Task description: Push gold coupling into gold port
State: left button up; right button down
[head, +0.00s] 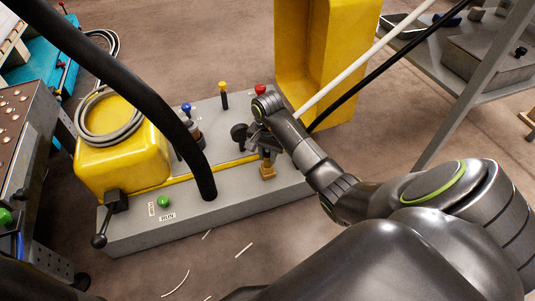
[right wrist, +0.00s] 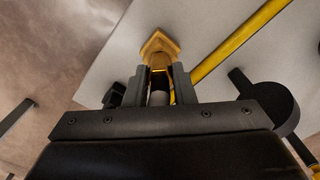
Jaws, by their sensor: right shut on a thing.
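The gold port (head: 267,171) is a brass-coloured fitting standing on the grey base plate in the head view. In the right wrist view the gold port (right wrist: 160,46) lies just past my fingertips. My right gripper (head: 265,152) is directly above the port, its fingers pointing down at it. In the right wrist view the gripper (right wrist: 160,82) is shut on the coupling (right wrist: 158,97), a grey cylinder with a gold-coloured part towards the port. The coupling is in line with the port and close to it; whether they touch or how deep it sits is hidden. My left gripper is out of view.
The grey base plate (head: 140,235) carries a yellow box (head: 125,150) with a coiled grey hose, a green button (head: 163,201), and blue, yellow and red-topped (head: 260,89) parts. A thick black hose (head: 150,100) crosses the left side. A yellow housing (head: 335,60) stands behind.

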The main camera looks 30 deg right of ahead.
jog(key=c, duration=1.1)
grip_release()
jog(key=shift+r+p, duration=6.05)
jog(key=shift+r, duration=2.6)
